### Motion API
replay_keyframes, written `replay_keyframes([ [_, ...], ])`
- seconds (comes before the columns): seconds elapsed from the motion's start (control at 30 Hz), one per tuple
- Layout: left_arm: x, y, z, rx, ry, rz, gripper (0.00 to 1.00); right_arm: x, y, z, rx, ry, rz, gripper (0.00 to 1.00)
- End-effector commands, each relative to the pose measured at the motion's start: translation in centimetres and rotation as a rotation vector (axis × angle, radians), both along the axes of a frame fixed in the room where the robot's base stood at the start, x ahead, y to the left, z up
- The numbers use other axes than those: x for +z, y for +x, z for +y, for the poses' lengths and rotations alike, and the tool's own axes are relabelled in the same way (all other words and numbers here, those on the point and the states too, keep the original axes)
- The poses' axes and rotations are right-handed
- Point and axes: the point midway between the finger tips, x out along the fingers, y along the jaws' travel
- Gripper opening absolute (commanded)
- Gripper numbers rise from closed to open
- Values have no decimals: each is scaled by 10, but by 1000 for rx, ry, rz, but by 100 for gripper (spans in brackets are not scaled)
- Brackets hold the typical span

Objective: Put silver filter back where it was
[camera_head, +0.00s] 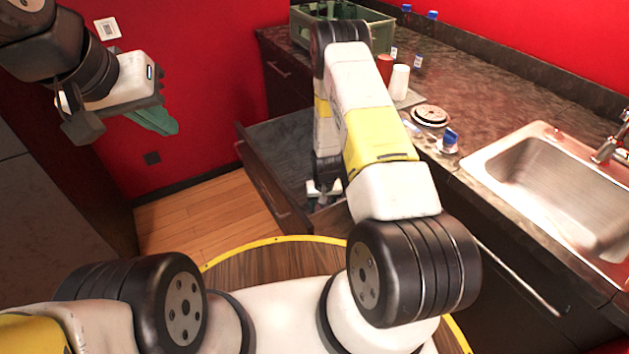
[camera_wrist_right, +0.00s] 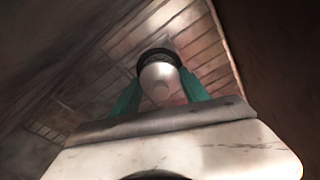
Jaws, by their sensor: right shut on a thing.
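The silver filter (camera_wrist_right: 161,82) shows in the right wrist view as a rounded, shiny silver piece with a dark rim. It sits between the teal fingers of my right gripper (camera_wrist_right: 160,92), which is shut on it. In the head view my right arm reaches down into an open drawer (camera_head: 276,205) under the counter; its gripper (camera_head: 323,192) is small and partly hidden there, and I cannot make out the filter. My left gripper (camera_head: 154,121) is raised at the upper left by the red wall. Its teal fingers overlap, so its opening is unclear.
The counter (camera_head: 500,95) holds a green crate (camera_head: 372,24), a white cup (camera_head: 399,81), a red cup (camera_head: 384,66), a stack of round discs (camera_head: 430,115) and blue-capped items (camera_head: 449,138). A sink (camera_head: 560,185) is at right. Wooden floor (camera_head: 205,215) is clear left of the drawer.

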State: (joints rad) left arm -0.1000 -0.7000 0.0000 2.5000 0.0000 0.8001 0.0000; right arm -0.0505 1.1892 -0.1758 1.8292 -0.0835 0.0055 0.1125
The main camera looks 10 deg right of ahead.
Motion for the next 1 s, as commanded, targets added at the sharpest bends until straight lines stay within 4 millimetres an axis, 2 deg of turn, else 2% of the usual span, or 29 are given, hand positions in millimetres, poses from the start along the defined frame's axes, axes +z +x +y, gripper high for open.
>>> replay_keyframes([
  [0.03,0,0,0,0,0,0,0,-2,0,0,0,0,1,10],
  [0.07,0,0,0,0,0,0,0,-2,0,0,0,0,0,58],
  [0.13,0,0,0,0,0,0,0,-1,0,0,0,0,0,72],
  [0.43,0,0,0,0,0,0,0,-1,0,0,0,0,0,74],
  [0.57,0,0,0,0,0,0,0,6,0,0,0,0,-1,74],
  [0.67,0,0,0,0,0,0,0,21,-1,0,-1,0,-3,74],
  [1.0,0,0,0,0,0,0,0,92,-10,1,-1,1,-2,74],
])
